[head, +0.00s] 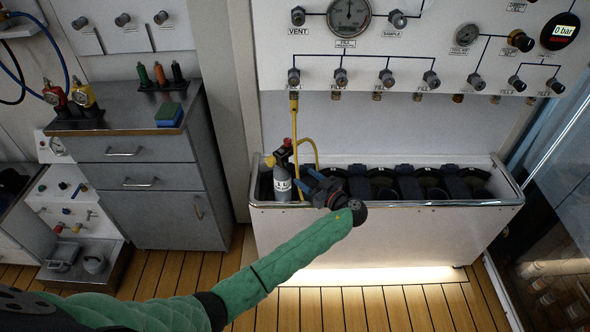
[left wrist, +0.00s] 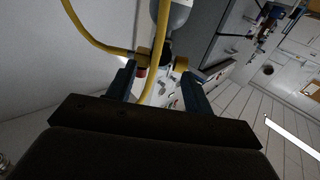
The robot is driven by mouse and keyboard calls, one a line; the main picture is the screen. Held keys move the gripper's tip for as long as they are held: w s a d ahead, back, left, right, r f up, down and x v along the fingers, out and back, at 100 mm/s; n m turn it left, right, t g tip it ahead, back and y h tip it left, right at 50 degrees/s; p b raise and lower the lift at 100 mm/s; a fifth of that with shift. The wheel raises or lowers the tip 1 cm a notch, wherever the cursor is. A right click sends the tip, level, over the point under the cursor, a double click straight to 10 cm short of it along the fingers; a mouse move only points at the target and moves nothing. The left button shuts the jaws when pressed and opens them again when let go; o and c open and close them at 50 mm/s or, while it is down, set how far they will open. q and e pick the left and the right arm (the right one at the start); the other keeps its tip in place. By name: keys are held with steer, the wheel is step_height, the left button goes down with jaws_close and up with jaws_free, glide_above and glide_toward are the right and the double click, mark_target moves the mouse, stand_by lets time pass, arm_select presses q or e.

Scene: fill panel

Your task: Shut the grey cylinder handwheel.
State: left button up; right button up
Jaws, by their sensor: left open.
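The grey cylinder (head: 283,188) stands upright in the left end of the white trough, with a white label. Its valve (head: 283,153) has red, black and yellow parts, and a yellow hose (head: 294,130) runs from it up to the panel. I cannot tell for sure which part is the handwheel. My left gripper (head: 306,178) is just right of the cylinder, below valve height. In the left wrist view the cylinder (left wrist: 174,14) appears at the top, and the open fingers (left wrist: 158,80) lie on either side of the valve area; contact is unclear.
The white trough (head: 400,215) has several dark empty-looking holders to the right. The fill panel (head: 400,60) with gauges and knobs hangs above it. A grey drawer cabinet (head: 150,190) stands left, carrying two small valves, screwdriver-like tools and a sponge (head: 169,114). The wooden floor in front is clear.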

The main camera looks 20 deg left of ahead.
mark_target(294, 169)
arm_select(q)
steer(key=p+x, duration=0.1)
steer(key=x, duration=0.4)
steer(key=shift+r, duration=0.1)
steer(key=shift+w+a+p, duration=0.3)
steer(key=shift+a+p, duration=0.05)
steer(key=shift+a, duration=0.2)
arm_select(e)
steer(key=d+r, duration=0.1)
steer(key=s+d+r+g, duration=0.1)
steer(key=shift+s+d+r+h, duration=0.15)
steer(key=shift+s+r+h, duration=0.05)
steer(key=shift+r+h, duration=0.1)
arm_select(q)
steer(key=shift+c, duration=0.4)
arm_select(e)
steer(key=shift+w, duration=0.15)
